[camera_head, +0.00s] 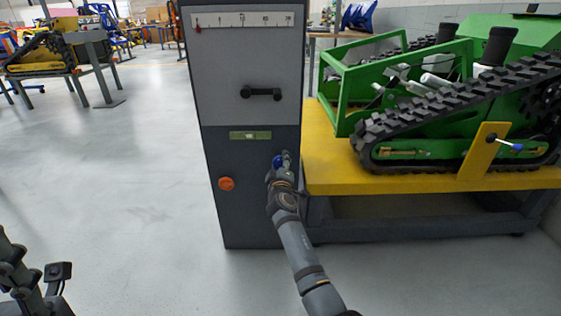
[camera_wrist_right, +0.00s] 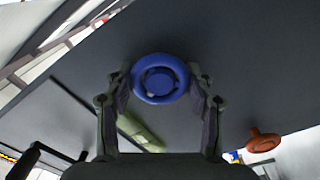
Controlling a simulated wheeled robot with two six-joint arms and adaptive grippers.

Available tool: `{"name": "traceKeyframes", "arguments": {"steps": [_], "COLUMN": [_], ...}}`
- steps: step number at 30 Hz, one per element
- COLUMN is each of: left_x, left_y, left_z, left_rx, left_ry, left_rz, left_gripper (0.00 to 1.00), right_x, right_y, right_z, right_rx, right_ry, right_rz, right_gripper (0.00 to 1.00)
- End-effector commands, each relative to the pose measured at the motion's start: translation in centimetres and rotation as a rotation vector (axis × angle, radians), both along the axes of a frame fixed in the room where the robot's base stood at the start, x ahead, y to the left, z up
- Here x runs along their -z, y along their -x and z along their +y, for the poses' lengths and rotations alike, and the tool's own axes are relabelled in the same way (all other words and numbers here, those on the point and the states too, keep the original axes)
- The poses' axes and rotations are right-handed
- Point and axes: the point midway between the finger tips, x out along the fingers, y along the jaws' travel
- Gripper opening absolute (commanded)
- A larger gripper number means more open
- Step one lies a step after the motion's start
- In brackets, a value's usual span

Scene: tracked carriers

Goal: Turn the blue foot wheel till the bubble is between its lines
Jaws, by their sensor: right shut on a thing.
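The blue foot wheel (camera_head: 278,161) is on the lower front of the grey cabinet, near its right edge. In the right wrist view the blue wheel (camera_wrist_right: 160,78) sits between the fingertips, face on. My right gripper (camera_head: 282,168) is shut on it; its fingers (camera_wrist_right: 160,84) lie on either side of the rim. The green level vial (camera_head: 262,135) is on the cabinet, above and left of the wheel. A pale patch shows near its middle, but the bubble and lines are too small to judge. Part of my left gripper (camera_head: 58,271) shows at lower left, its opening unclear.
An orange knob (camera_head: 226,184) is left of the blue wheel. A black handle (camera_head: 260,93) and a scale strip (camera_head: 243,20) are higher on the cabinet. A yellow bench (camera_head: 330,165) with a green tracked carrier (camera_head: 345,95) stands close right. The floor at left is clear.

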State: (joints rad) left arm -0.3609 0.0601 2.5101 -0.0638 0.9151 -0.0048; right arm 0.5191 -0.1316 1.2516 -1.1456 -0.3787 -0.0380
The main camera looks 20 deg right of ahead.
Motion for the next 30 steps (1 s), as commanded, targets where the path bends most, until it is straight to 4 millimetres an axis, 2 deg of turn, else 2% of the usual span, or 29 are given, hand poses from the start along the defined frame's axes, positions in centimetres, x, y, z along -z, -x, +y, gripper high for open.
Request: {"name": "traceKeyframes", "arguments": {"steps": [30], "left_x": [-3.5], "left_y": [0.1], "left_z": [0.2], "left_rx": [0.022], "left_ry": [0.008], "left_rz": [-0.002], "left_gripper": [0.4], "right_x": [0.1], "right_y": [0.0], "right_z": [0.1], "right_rx": [-0.002], "right_ry": [0.884], "right_rz": [0.254], "right_gripper": [0.23]}}
